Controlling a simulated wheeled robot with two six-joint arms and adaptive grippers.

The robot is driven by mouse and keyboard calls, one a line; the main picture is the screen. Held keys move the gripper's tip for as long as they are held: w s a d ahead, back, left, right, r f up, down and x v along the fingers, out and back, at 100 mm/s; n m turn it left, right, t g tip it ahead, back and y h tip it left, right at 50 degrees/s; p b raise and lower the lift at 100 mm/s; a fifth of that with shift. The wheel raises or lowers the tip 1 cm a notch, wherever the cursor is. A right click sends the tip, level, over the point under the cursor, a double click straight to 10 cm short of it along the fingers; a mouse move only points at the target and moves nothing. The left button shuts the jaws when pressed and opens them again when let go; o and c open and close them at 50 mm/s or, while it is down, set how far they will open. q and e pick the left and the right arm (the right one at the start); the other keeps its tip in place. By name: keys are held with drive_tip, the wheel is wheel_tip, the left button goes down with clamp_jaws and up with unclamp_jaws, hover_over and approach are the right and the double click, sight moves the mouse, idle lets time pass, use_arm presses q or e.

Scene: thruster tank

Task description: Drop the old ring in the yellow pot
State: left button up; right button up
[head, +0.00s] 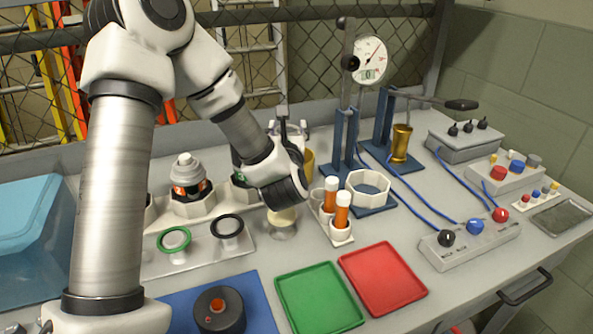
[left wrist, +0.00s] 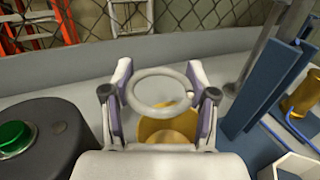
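A grey ring (left wrist: 133,100) sits between the two fingers of my left gripper (left wrist: 161,88) in the left wrist view. Both fingers meet its outer sides, and the ring is clear of the bench. The yellow pot (left wrist: 168,132) shows below and through the ring, partly hidden by the gripper's body. In the head view, my left gripper (head: 288,130) is at the back of the bench, and the yellow pot (head: 309,162) is mostly hidden behind the wrist. My right gripper is in neither view.
A green ring (head: 174,238) and a black ring (head: 228,226) sit on a white stand at left. Orange-and-white tubes (head: 342,213), a green tray (head: 318,300) and a red tray (head: 383,278) lie nearer.

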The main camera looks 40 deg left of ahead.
use_arm(q)
drive_tip(key=o, duration=0.4)
drive_tip(key=shift+o, duration=0.2)
wheel_tip(320, 180, up, 10)
drive_tip(key=shift+f, duration=0.1)
idle(0.4)
